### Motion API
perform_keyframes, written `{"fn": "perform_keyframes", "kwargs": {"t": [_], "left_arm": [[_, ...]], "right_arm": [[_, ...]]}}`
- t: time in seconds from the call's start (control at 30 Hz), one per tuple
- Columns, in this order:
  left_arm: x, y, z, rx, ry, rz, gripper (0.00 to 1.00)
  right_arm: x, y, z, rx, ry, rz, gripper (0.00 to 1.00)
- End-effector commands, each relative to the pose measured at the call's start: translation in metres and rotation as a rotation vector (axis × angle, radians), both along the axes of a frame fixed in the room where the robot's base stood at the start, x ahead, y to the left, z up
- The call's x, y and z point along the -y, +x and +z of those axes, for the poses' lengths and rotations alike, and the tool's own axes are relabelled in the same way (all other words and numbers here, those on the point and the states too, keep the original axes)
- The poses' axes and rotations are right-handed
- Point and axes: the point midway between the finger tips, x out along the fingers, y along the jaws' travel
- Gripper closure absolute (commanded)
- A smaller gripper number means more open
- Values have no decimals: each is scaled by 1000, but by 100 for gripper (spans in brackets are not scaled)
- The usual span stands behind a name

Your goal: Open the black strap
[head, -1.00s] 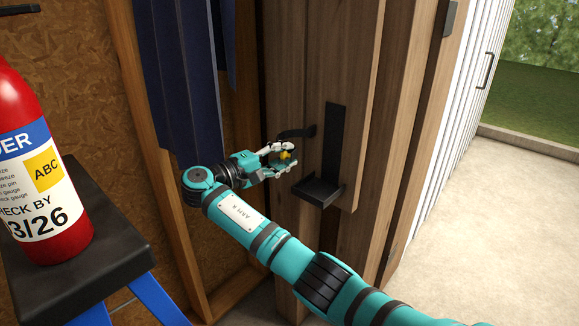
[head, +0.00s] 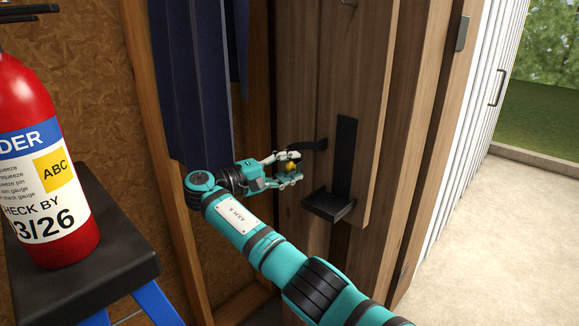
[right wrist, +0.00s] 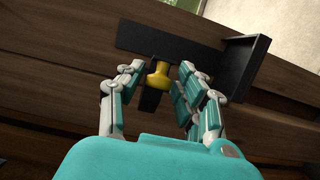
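The black strap (head: 308,145) is a dark curved band on the wooden boards, beside a black upright plate (head: 346,150) with a small ledge (head: 328,206) at its foot. A yellow knob (head: 291,165) sits at the strap's left. My right gripper (head: 297,168) is open with one finger above and one below the knob. Part of the strap is hidden by the gripper. My left gripper is out of view.
A red fire extinguisher (head: 45,165) stands on a black stool top (head: 120,262) with blue legs at the left. Open ground (head: 490,240) lies outside at the right.

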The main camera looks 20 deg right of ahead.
Motion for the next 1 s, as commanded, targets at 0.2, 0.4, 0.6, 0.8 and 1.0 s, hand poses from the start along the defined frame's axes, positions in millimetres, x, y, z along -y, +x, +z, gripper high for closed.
{"fn": "perform_keyframes", "kwargs": {"t": [0.2,0.4,0.6,0.8,1.0], "left_arm": [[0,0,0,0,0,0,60],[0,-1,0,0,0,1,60],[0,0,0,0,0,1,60],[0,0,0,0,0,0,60],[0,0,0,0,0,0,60]], "right_arm": [[0,0,1,2,-1,0,53],[-5,0,1,2,-1,1,53],[-39,-4,2,1,-1,4,53],[-84,-8,1,0,-1,4,53],[-111,-12,1,1,-1,0,53]]}}
